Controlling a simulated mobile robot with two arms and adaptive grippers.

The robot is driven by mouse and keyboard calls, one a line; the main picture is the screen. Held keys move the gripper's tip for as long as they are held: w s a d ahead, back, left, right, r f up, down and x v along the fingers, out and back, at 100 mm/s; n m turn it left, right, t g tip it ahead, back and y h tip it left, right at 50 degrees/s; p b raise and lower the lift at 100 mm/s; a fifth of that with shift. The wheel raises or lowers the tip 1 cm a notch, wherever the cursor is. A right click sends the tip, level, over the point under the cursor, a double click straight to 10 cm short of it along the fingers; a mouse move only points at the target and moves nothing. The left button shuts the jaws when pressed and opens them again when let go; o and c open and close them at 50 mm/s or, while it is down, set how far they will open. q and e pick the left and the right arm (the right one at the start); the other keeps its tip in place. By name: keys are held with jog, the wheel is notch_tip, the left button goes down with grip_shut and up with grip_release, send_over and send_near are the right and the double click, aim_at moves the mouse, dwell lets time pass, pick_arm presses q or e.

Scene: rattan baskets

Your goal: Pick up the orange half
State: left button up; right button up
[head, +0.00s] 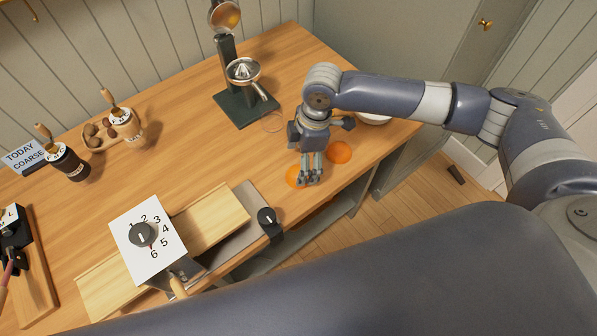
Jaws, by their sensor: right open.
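Two orange fruit pieces lie on the wooden counter near its right front edge. One orange piece (292,176) is partly hidden behind the fingers of my right gripper (309,180). The other orange piece (338,152) lies to the right of the gripper, with a rounded top showing. I cannot tell from this view which one is a half. My right gripper points down, open, with its fingertips over or beside the partly hidden piece. Contact cannot be made out. My left gripper does not show.
A dark citrus press (243,95) stands at the back. A white bowl (373,119) sits partly behind my right arm. The counter's middle is clear.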

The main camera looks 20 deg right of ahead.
jog(key=f, duration=0.3)
jog(key=f+p, duration=0.1)
jog(key=f, duration=0.1)
jog(key=shift+a, duration=0.25)
jog(key=shift+c, duration=1.2)
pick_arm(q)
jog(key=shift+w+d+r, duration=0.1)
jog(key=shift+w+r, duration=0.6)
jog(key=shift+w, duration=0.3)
pick_arm(e)
jog(key=c, duration=1)
